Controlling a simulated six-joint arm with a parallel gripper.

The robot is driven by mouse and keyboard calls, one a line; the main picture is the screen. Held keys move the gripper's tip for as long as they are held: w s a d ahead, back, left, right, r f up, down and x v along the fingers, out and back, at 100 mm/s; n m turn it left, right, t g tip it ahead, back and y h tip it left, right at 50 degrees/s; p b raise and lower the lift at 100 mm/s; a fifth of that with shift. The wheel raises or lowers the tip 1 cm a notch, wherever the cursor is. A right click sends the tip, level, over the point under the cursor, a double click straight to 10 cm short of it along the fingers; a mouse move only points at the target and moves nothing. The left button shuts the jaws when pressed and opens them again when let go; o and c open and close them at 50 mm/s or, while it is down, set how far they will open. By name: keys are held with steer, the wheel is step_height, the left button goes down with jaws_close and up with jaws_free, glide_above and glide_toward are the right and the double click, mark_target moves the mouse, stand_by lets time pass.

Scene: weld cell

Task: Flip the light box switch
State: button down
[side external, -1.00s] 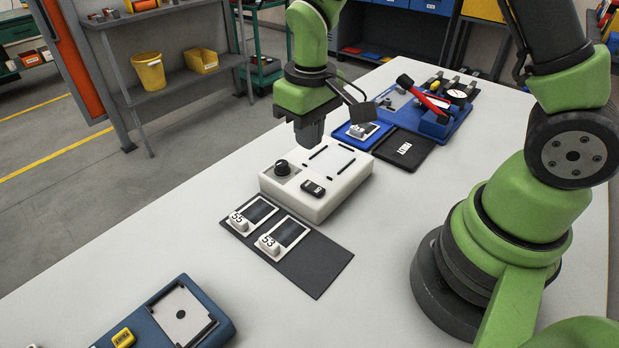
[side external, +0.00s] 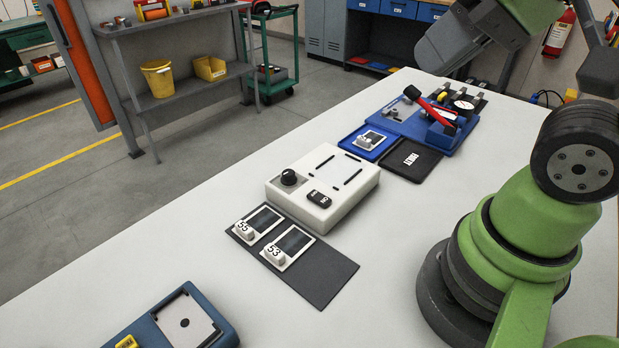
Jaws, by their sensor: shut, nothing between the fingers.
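The white light box (side external: 345,207) stands on the pale bench in the middle of the view. On its top are a black knob (side external: 289,177), a small black switch (side external: 319,199) near the front edge, and a pale panel with dark slots. The switch's exact position is too small to tell, and no clear glow shows on the panel. My gripper (side external: 428,62) is at the upper right, tilted and raised well above the bench, far from the box. It is shut and empty. Nothing covers the switch.
A dark mat (side external: 325,280) with two cards marked 55 and 53 lies in front of the box. Behind it are a blue tray (side external: 352,146), a black tray (side external: 408,160) and a blue fixture (side external: 400,120) with a red-handled tool. A blue-framed unit (side external: 215,325) sits front left. The bench's front middle is clear.

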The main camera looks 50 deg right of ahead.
steer(key=m+g+h, duration=0.2)
steer(key=m+g, duration=0.5)
steer(key=m, duration=0.7)
glide_above(325, 201)
step_height(325, 201, down, 12)
steer(key=shift+r, duration=0.1)
step_height(325, 201, down, 14)
steer(key=shift+f, duration=0.1)
